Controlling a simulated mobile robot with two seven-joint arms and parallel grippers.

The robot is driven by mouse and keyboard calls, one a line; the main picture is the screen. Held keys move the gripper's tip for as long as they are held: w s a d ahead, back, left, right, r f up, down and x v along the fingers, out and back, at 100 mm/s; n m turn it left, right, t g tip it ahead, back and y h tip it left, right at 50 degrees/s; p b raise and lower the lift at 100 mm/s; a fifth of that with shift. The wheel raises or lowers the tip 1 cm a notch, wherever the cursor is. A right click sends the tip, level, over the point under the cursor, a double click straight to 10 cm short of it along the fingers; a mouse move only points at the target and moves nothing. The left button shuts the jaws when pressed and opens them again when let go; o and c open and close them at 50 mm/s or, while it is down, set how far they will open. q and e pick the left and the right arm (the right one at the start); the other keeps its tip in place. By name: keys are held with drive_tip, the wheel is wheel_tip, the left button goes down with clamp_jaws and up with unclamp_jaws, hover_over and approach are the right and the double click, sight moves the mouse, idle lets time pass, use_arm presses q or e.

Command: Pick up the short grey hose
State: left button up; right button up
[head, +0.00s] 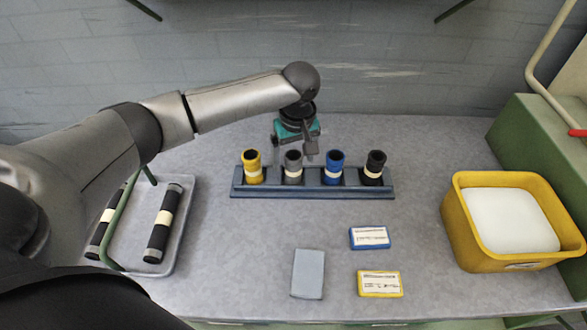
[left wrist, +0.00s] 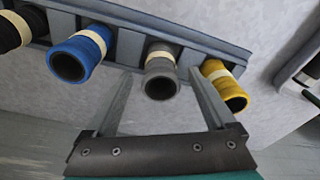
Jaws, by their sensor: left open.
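The short grey hose (head: 293,171) stands upright in the blue rack (head: 312,193), between a yellow hose (head: 252,168) and a blue hose (head: 334,168). It has a pale band and an open dark top. My left gripper (head: 296,152) is above and behind it, open. In the left wrist view the grey hose (left wrist: 162,73) shows between the two spread fingers of the left gripper (left wrist: 158,78), with a gap on each side. I cannot tell how far the fingertips reach past its rim. My right gripper is not in view.
A black hose (head: 374,168) stands at the rack's right end. A grey tray (head: 180,235) with long black hoses is at left. Blue (head: 369,237) and yellow (head: 380,284) labelled boxes and a grey block (head: 307,274) lie in front. A yellow bin (head: 465,230) stands at right.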

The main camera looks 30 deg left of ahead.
use_arm(q)
wheel_tip(320, 180, down, 3)
drive_tip(key=shift+w+a+r, duration=0.1)
drive_tip(key=shift+a+r, duration=0.05)
clamp_jaws()
idle(0.7)
